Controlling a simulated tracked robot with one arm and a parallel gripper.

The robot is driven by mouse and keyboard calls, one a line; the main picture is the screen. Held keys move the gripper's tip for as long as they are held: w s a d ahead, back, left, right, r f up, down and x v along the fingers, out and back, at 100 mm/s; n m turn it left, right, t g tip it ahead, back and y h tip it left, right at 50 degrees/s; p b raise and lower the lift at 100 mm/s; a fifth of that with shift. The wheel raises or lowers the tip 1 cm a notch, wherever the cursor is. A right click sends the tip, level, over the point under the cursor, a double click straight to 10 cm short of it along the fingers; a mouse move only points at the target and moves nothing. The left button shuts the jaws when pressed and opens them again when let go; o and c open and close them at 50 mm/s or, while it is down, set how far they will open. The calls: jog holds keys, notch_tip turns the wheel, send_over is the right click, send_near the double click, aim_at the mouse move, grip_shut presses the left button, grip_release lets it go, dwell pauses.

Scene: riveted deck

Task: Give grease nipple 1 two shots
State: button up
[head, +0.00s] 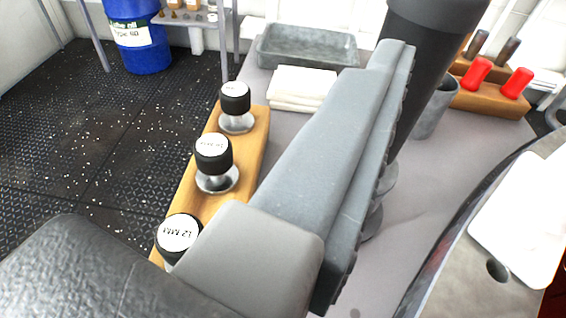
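I cannot make out grease nipple 1 in the head view. My gripper (335,165) fills the middle as a long grey finger with a ribbed right edge, reaching over the grey bench. Only this finger shows clearly, so I cannot tell whether the gripper is open or shut. A thick dark cylinder (425,60) rises just right of the finger's far end. Its lower part is partly hidden by the finger, and I cannot tell whether they touch.
A wooden block (252,150) at left holds three black-capped knobs. Behind are folded white cloths (302,88) and a grey tray (308,47). A grey cup (436,108) and a wooden rack (495,100) with red-handled tools stand at right. A blue drum (138,35) stands on the floor.

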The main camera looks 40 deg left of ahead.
aim_at(411, 84)
notch_tip(411, 84, down, 4)
jog(key=s+a+y, duration=0.1)
jog(key=s+y, duration=0.1)
jog(key=b+x, duration=0.1)
jog(key=x, duration=0.7)
jog(key=shift+w+a+r, duration=0.1)
jog(key=shift+w+a, duration=0.05)
jog(key=shift+a, duration=0.05)
jog(key=x, duration=0.1)
jog(key=b+x, duration=0.1)
jog(key=x, duration=0.2)
jog(key=shift+a+f, duration=0.15)
jog(key=shift+f, duration=0.1)
jog(key=shift+w+a+b, duration=0.15)
jog(key=shift+w+b, duration=0.15)
jog(key=shift+w, duration=0.25)
grip_shut()
